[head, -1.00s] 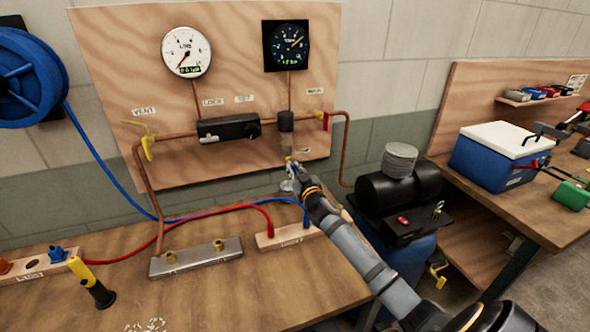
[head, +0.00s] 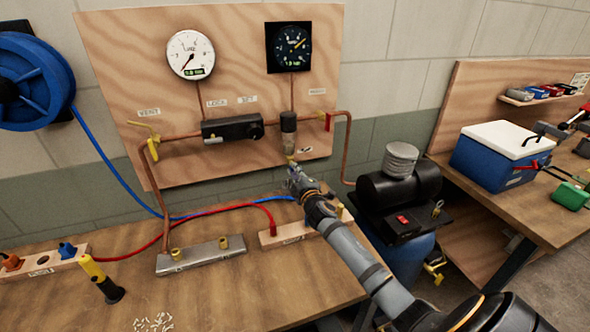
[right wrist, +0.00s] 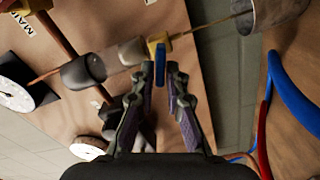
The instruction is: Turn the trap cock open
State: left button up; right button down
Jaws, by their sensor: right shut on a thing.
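The trap (head: 288,138) hangs from the copper pipe on the wooden panel, with a dark top and a paler bowl. Its small trap cock (head: 291,160) is at the bottom, mostly behind my gripper in the head view. In the right wrist view the trap cock (right wrist: 158,44) shows a yellow body and a blue part. My right gripper (right wrist: 161,72) is shut on that blue part, its fingertips at either side. In the head view the right gripper (head: 292,172) is just under the trap. My left gripper is not in view.
A thin brownish line runs from the cock toward a metal cup (right wrist: 272,12) in the right wrist view. Yellow vent handle (head: 153,148) and red main handle (head: 328,121) flank the trap's pipe. Red and blue hoses (head: 230,207) cross the bench. A black compressor (head: 398,188) stands right.

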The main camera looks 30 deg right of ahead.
jog(key=shift+f+n+p, duration=0.15)
jog(key=shift+n+p, duration=0.1)
jog(key=shift+n, duration=0.85)
jog(key=shift+f+n+p, duration=0.1)
jog(key=shift+n+p, duration=0.15)
jog(key=shift+n, duration=0.85)
jog(key=c, duration=1.4)
grip_release()
jog(key=shift+c, duration=0.2)
jog(key=v, duration=1.2)
